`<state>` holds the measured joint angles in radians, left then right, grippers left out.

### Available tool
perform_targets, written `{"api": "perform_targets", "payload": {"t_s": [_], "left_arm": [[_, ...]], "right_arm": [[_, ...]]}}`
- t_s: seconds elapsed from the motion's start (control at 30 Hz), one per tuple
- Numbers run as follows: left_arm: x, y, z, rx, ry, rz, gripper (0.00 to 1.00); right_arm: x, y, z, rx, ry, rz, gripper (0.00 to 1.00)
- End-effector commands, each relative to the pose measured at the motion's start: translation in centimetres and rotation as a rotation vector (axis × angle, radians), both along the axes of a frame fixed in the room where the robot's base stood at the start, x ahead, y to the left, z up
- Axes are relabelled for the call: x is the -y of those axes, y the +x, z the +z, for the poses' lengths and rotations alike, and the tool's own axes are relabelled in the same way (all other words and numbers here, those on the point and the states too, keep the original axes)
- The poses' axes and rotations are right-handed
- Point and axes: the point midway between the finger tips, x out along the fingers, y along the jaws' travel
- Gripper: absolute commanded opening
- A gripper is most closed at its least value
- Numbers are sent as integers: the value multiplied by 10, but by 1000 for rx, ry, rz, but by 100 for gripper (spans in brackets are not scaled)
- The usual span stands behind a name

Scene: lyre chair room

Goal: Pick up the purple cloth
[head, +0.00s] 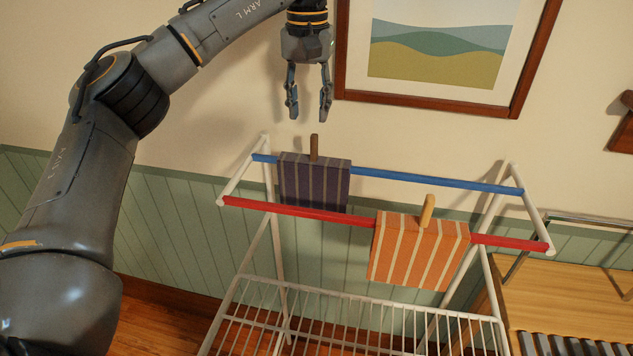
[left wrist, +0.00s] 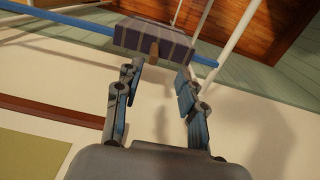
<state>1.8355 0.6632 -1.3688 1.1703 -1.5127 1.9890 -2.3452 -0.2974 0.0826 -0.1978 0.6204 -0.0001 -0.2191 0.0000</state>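The purple striped cloth (head: 314,184) hangs over the blue rail (head: 437,180) of a white drying rack, with a dark brown peg (head: 314,147) standing up from its top. My left gripper (head: 308,117) points down, open and empty, a little above the peg and apart from it. In the left wrist view, the purple cloth (left wrist: 153,40) and its peg (left wrist: 154,51) show beyond the open fingers (left wrist: 154,88), with the peg roughly between them. My right gripper is not in view.
An orange striped cloth (head: 419,250) with a light wooden peg (head: 427,210) hangs on the red rail (head: 300,212) in front, to the right. A framed picture (head: 437,98) hangs on the wall close to my left gripper. A wooden bench (head: 570,290) stands at the right.

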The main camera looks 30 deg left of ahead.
Motion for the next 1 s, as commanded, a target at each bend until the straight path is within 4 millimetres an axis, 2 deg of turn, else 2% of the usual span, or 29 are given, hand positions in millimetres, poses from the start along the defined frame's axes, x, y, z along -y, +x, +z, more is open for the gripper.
{"api": "perform_targets", "payload": {"t_s": [0.03, 0.1, 0.2, 0.37, 0.5, 0.7, 0.97, 1.0], "left_arm": [[0, 0, -11, -2, -1, -3, 40], [0, 0, -21, -1, 1, -3, 40], [1, 0, -32, 0, 0, -1, 40], [1, 1, -41, 1, -1, -2, 40], [2, 1, -59, -2, 0, -2, 40], [3, 2, -85, 1, -1, -2, 40], [4, 2, -89, 2, -1, -2, 40], [4, 2, -89, 2, -1, -2, 34]], "right_arm": [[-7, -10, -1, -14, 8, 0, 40], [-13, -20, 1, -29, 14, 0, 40], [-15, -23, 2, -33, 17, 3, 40], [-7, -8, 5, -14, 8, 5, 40], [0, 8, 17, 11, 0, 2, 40], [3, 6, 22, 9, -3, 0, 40], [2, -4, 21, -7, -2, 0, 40], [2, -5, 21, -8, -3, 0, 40]]}}
